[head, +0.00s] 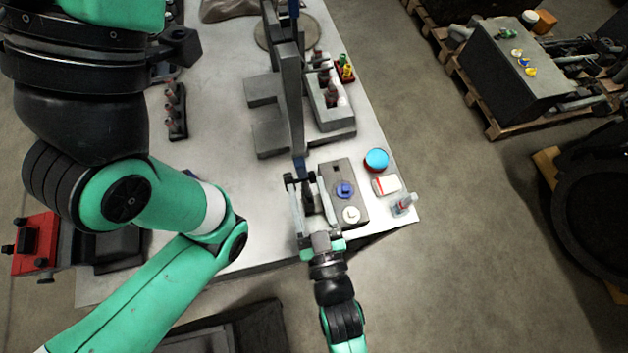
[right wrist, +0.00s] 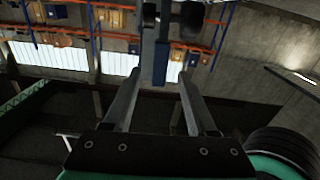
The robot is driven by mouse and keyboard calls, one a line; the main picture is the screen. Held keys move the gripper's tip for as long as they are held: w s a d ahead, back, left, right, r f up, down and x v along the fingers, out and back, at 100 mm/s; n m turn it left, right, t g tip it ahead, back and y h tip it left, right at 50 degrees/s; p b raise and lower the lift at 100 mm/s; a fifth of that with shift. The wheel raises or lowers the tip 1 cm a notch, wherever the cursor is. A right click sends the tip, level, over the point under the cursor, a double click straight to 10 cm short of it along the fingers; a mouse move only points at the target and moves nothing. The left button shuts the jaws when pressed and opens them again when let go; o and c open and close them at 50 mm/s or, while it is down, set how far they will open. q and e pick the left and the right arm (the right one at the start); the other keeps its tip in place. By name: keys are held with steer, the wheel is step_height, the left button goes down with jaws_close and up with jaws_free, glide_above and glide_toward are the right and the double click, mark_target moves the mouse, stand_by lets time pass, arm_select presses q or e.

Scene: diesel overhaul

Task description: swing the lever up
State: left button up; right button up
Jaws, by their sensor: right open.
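The lever shows as a narrow bar with a blue end (head: 299,164) in the head view, at the near end of a tall grey upright plate (head: 292,95). In the right wrist view the blue-grey bar (right wrist: 160,62) hangs down from the top, between the finger lines and beyond the fingertips or level with them; I cannot tell which. My right gripper (head: 301,180) is open, its two fingers spread around the line of the bar. It also shows from behind in the right wrist view (right wrist: 160,85). No contact is visible. My left gripper is out of view; only my left arm shows.
Right of my right gripper is a grey block with a blue knob (head: 345,189) and a white knob (head: 351,214). A grey bottle holder (head: 332,105) stands farther back.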

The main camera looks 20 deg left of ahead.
steer(key=v, duration=0.5)
steer(key=shift+s+d, duration=0.25)
